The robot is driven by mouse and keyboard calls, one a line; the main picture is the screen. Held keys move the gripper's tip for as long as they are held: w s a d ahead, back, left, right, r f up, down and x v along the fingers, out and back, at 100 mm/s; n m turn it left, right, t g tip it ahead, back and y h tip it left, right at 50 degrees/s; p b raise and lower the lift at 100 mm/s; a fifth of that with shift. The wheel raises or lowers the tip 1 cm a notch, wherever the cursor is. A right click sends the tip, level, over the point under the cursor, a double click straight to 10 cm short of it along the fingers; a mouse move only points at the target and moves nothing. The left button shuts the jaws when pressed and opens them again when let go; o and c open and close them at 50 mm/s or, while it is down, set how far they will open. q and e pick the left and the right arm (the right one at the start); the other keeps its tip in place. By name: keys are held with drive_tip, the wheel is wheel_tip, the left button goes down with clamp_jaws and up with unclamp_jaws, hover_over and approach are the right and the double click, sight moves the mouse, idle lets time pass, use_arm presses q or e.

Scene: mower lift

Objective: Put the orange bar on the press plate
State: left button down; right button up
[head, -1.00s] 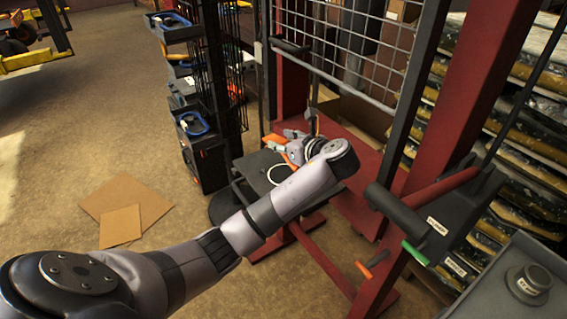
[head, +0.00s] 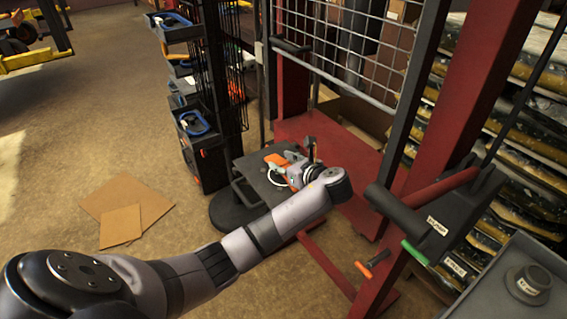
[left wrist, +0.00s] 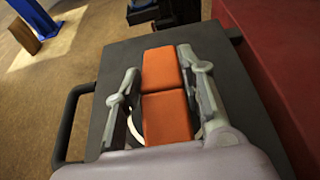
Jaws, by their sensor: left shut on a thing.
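The orange bar (left wrist: 165,70) is between the two grey fingers of my left gripper (left wrist: 158,62), which is shut on it. A seam or edge crosses the bar in the left wrist view. In the head view the orange bar (head: 276,160) and my left gripper (head: 290,171) are over a dark flat-topped stand (head: 250,166) with a side handle. I cannot tell whether the bar touches its top. A white ring, partly hidden, shows beside the bar on the dark top. The red press frame (head: 345,152) stands just right of the stand. My right gripper is not in view.
A black rack with blue-rimmed bins (head: 196,124) stands behind left of the stand. A wire mesh guard (head: 375,50) and red posts close in the right side. Flat cardboard (head: 122,208) lies on open floor at left. A grey bench (head: 515,275) is at lower right.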

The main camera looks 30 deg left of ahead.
use_arm(q)
drive_tip(key=shift+f, duration=0.15)
drive_tip(key=c, duration=1.5)
unclamp_jaws()
drive_tip(key=shift+s+d+f, duration=0.1)
drive_tip(key=shift+f, duration=0.1)
drive_tip(key=o, duration=0.4)
drive_tip(key=shift+o, duration=0.2)
drive_tip(key=shift+r, duration=0.15)
drive_tip(key=shift+r, duration=0.25)
drive_tip(key=v, duration=1.2)
drive_tip(key=shift+b, duration=0.35)
